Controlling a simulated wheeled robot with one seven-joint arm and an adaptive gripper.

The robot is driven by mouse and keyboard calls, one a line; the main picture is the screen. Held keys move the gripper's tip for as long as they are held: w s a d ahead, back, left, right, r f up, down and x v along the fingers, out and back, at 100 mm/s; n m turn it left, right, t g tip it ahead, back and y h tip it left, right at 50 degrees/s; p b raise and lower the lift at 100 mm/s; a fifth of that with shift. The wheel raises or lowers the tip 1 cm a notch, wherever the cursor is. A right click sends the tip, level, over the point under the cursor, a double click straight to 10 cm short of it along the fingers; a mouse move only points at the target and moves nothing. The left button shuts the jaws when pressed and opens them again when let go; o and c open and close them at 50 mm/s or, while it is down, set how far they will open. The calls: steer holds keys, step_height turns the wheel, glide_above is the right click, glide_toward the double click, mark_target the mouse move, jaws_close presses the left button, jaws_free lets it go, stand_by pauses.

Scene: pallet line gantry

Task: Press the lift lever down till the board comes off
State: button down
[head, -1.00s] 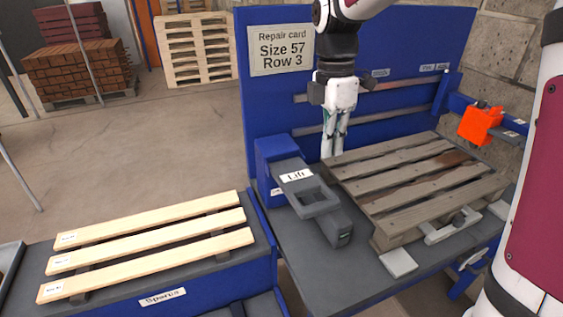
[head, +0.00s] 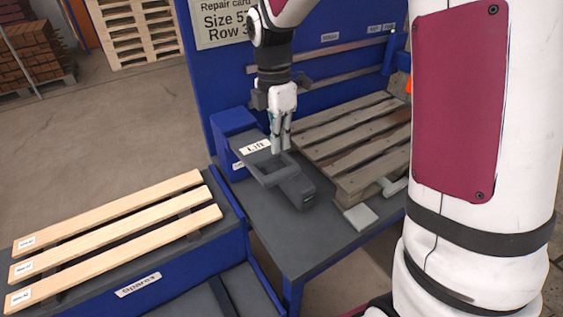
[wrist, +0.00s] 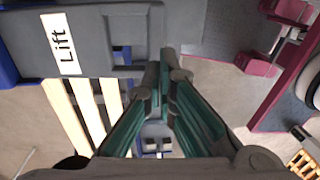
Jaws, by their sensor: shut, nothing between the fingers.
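The grey lift lever (head: 297,189), with a rectangular loop and a white "Lift" label (head: 257,146), juts from a blue housing (head: 232,124) on the bench. My gripper (head: 281,151) is shut and empty, fingers pointing down over the back edge of the lever's loop. In the wrist view my fingertips (wrist: 168,62) overlap the right side of the loop (wrist: 125,14); I cannot tell whether they touch it. The worn grey wooden pallet (head: 345,150) lies right of the lever with its boards in place. My arm hides its right end.
Pale spare boards (head: 115,235) lie on the blue rack (head: 185,270) at left. The blue back panel (head: 222,85) with the repair card (head: 222,18) stands behind the lever. A small light plate (head: 360,215) lies on the bench's front edge.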

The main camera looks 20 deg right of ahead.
mark_target(281, 173)
steer(key=f, duration=0.4)
steer(key=f+p, duration=0.1)
steer(key=f, duration=0.1)
steer(key=shift+s+f, duration=0.35)
